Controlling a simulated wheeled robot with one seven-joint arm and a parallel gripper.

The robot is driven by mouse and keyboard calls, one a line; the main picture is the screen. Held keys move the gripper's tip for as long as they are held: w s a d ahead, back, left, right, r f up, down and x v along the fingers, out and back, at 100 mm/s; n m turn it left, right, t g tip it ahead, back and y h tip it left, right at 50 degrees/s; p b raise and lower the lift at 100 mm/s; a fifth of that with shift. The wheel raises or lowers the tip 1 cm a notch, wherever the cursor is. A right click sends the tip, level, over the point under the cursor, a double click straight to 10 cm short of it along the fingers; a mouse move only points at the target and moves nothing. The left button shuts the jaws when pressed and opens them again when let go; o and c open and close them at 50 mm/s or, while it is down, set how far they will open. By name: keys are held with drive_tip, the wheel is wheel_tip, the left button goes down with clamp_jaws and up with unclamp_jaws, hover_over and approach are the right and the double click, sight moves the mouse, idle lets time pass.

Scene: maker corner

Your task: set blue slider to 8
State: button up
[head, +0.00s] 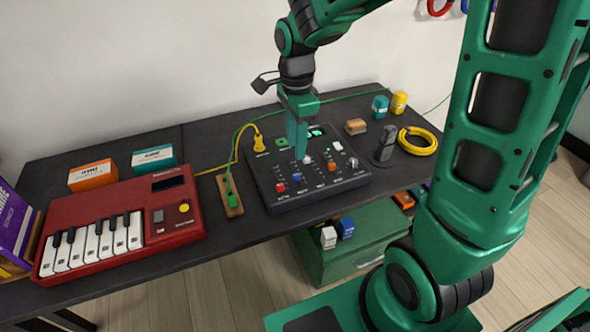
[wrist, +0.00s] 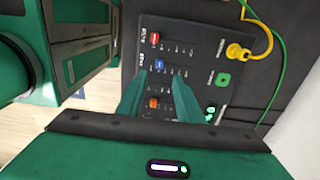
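The dark control panel (head: 275,197) stands on the black table, with coloured sliders along its front half. The blue slider (head: 297,177) sits near the front end of its track, beside the red slider (head: 281,187). In the wrist view the blue slider (wrist: 159,64) shows just past my fingertips, roughly in line with the gap between them. My gripper (wrist: 160,78) is open and empty, pointing down over the panel. In the head view my gripper (head: 301,156) is behind the blue slider, and its fingers overlap. Whether the fingertips touch the panel is unclear.
An orange slider (wrist: 153,102) and a green button (wrist: 223,79) are on the panel too. A red keyboard (head: 120,235) stands left. A yellow cable coil (head: 418,141) and a dark upright device (head: 386,143) stand right. A yellow plug (head: 259,143) is at the panel's back.

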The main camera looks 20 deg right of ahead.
sight(296, 174)
wheel_tip(296, 174, down, 10)
drive_tip(key=shift+f, duration=0.1)
idle(0.4)
